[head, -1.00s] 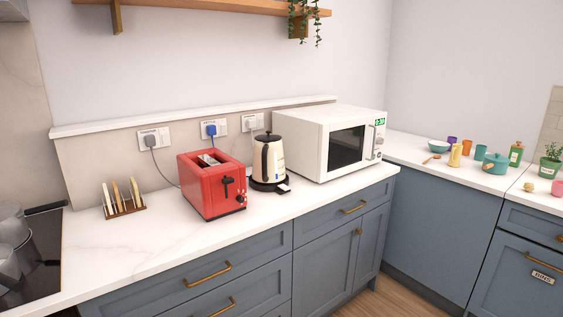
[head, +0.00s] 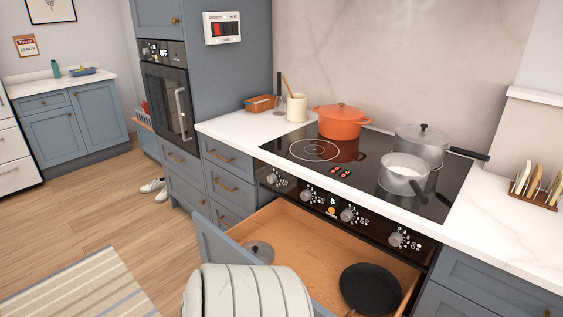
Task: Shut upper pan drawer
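The upper pan drawer (head: 318,250) is pulled open below the hob's control panel. Its blue-grey front (head: 215,246) stands out into the room, with its left end showing; the rest of the front is hidden or below the picture. The inside is bare wood. A round grey lid (head: 258,251) lies toward the left inside it, and a black frying pan (head: 370,289) lies at the right. Neither of my grippers is in view, so I see nothing touching the drawer.
The black hob (head: 315,151) above carries an orange casserole (head: 341,123) and two grey pots (head: 404,174), whose dark handles point right. A toast rack (head: 536,188) stands on the right counter. White shoes (head: 160,191) and a striped rug (head: 85,289) lie on the wooden floor at left.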

